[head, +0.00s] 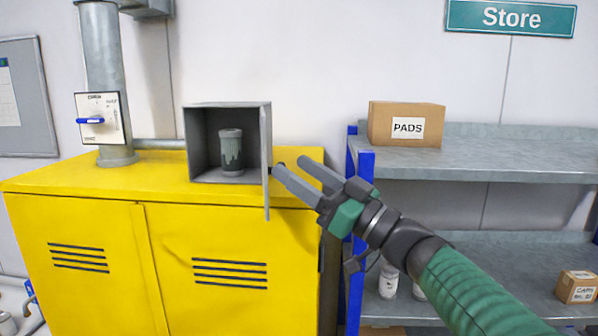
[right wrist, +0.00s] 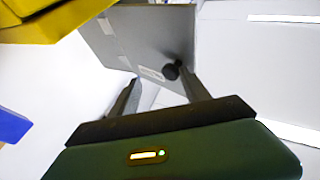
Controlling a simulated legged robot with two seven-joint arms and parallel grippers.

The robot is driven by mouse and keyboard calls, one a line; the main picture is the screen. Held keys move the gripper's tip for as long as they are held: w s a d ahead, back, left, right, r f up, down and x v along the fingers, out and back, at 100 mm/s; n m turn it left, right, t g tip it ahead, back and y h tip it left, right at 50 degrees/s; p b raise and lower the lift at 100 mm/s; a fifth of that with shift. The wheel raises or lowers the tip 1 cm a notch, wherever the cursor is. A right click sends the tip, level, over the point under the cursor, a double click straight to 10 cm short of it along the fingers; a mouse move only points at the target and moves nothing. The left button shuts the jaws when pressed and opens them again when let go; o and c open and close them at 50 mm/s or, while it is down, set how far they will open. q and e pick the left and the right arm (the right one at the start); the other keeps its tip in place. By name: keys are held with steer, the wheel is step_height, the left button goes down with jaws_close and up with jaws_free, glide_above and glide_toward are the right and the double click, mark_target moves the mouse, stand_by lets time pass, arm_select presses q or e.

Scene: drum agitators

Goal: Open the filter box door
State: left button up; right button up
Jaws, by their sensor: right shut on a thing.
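The grey filter box (head: 194,145) stands on top of the yellow cabinet. Its door (head: 265,150) is swung out on the right side and seen nearly edge-on, so the box front is open. A dark cylindrical filter (head: 231,155) stands inside. My right gripper (head: 290,168) is at the outer face of the door, to its right. In the right wrist view the door (right wrist: 130,35) shows as a grey panel, with its black knob (right wrist: 171,71) between my fingers, close to the right one. The right gripper is shut on the knob. My left gripper is out of view.
The yellow cabinet (head: 85,235) lies below the box. A pipe with a blue-handled switch panel (head: 98,118) stands to the left. A blue-framed shelf (head: 480,160) with a PADS carton (head: 408,123) is to the right, close behind my right arm.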

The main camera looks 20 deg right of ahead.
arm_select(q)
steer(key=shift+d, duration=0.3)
arm_select(e)
steer(key=shift+d+f, duration=0.15)
steer(key=shift+d, duration=0.25)
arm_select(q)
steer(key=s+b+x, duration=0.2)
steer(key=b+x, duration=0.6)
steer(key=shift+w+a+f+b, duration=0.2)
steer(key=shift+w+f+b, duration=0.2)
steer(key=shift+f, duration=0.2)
arm_select(e)
steer(key=v, duration=1.6)
steer(key=shift+s, duration=0.25)
steer(key=shift+f, duration=0.2)
